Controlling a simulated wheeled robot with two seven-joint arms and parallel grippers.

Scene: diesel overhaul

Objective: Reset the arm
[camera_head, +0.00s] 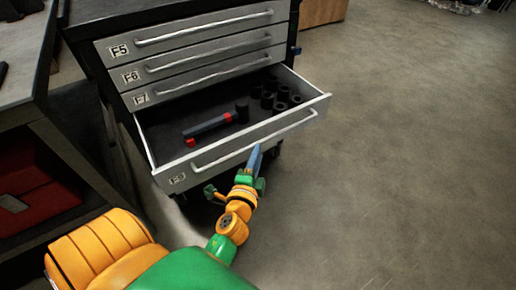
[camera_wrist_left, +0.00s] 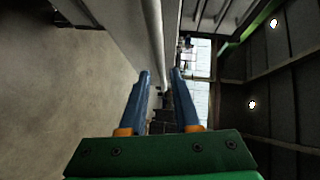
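My left arm reaches in from the bottom of the head view. Its gripper (camera_head: 257,154) is at the front of the pulled-out lower drawer (camera_head: 176,178), overlapping the middle of that drawer's handle (camera_head: 220,159) in the picture. In the left wrist view the two blue fingers (camera_wrist_left: 159,78) stand apart with a gap between them. A pale handle bar (camera_wrist_left: 156,40) runs down toward that gap. I cannot tell whether the fingers touch the bar. My right gripper is in neither view.
The grey tool cabinet (camera_head: 190,48) has closed drawers above the open one. The open drawer holds a red-and-dark tool (camera_head: 208,127) and several black sockets (camera_head: 268,101). A workbench (camera_head: 22,60) with a red box (camera_head: 35,185) below stands left. The floor (camera_head: 410,150) at right is clear.

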